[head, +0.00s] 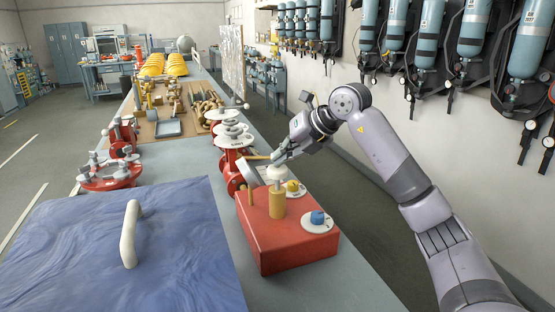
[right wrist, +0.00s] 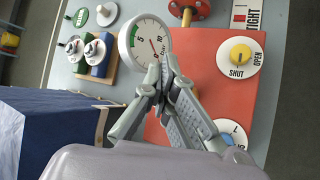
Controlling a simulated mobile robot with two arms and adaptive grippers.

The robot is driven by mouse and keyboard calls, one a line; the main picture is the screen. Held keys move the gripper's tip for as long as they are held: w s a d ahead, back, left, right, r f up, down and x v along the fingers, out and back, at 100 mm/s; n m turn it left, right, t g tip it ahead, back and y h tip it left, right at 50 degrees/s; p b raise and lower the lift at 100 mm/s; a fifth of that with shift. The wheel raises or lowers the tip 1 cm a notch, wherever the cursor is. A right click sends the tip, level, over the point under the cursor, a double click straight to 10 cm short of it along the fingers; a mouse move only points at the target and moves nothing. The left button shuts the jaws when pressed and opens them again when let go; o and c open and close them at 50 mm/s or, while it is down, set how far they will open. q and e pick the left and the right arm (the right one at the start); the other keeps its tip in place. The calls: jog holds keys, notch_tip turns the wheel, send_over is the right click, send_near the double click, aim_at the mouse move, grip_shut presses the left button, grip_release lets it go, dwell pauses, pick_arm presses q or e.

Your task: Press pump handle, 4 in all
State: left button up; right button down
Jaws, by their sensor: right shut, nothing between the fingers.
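A red box (head: 300,242) stands on the bench. A brass cylinder with a pale rounded cap, which looks like the pump (head: 277,203), rises from its top. My right gripper (head: 278,157) is shut and empty, its fingertips just above or at the cap; I cannot tell whether they touch it. In the right wrist view the shut fingers (right wrist: 162,75) point over the red box top (right wrist: 215,85), and the pump is hidden behind them. A round gauge (right wrist: 145,38) shows beside the fingertips. My left gripper is not in view.
A yellow knob (right wrist: 240,54) marked SHUT and OPEN and a blue knob (head: 318,217) sit on the box. Red valve fittings (head: 232,140) stand close behind. A blue covered block (head: 60,250) with a pale bar handle (head: 130,235) lies left. Air cylinders (head: 430,35) hang right.

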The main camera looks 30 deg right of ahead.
jog(key=shift+f+b, duration=0.4)
jog(key=shift+f, duration=0.35)
jog(key=shift+r, duration=0.1)
dwell(0.5)
jog(key=shift+w+r+p, duration=0.1)
jog(key=shift+r+p, duration=2.3)
jog(key=shift+r, duration=0.15)
jog(key=shift+r, duration=0.1)
notch_tip(320, 180, up, 5)
jog(key=p, duration=0.4)
jog(key=shift+p, duration=0.3)
